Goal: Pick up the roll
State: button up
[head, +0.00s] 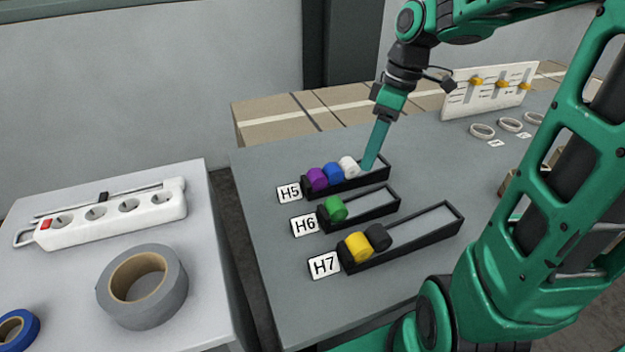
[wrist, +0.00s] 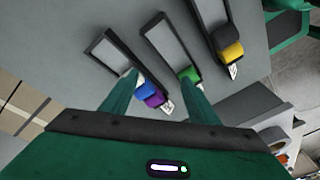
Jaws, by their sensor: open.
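Small rolls lie in three black trays. The tray marked H5 (head: 376,176) holds a purple roll (head: 316,179), a blue roll (head: 333,172) and a white roll (head: 348,166) in a row. The H6 tray (head: 372,208) holds a green roll (head: 336,208). The H7 tray (head: 425,233) holds a yellow roll (head: 358,247) and a black roll (head: 378,237). My gripper (head: 369,164) points down at the H5 tray, right beside the white roll. In the wrist view my gripper (wrist: 161,82) is open, with the white roll partly hidden by the left finger. I cannot tell whether they touch.
A side table at left carries a large grey tape roll (head: 168,299), a blue tape roll (head: 14,331) and a white power strip (head: 115,216). Cardboard boxes (head: 270,122) stand behind the tray table. A white board (head: 487,90) and white rings (head: 482,131) are at the back right.

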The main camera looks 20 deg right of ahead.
jog(key=w+a+n, duration=0.1)
jog(key=w+n, duration=0.1)
jog(key=n, duration=0.1)
jog(key=w+a+n+y, duration=0.1)
jog(key=w+a+n, duration=0.1)
jog(key=w+n, duration=0.1)
jog(key=w+a+n+y, duration=0.1)
jog(key=w+a+n, duration=0.1)
jog(key=shift+w+a+r+n, duration=0.25)
jog(key=shift+w+r+n, duration=0.05)
jog(key=shift+r+n, duration=0.1)
send_over(319, 172)
jog(key=d, duration=0.2)
notch_tip(319, 172, down, 5)
jog(key=shift+a+r, duration=0.15)
jog(key=shift+d+x, duration=0.15)
jog(key=shift+x, duration=1.2)
jog(key=shift+d+x, duration=0.15)
jog(key=shift+x, duration=1.2)
jog(key=c, duration=1.1)
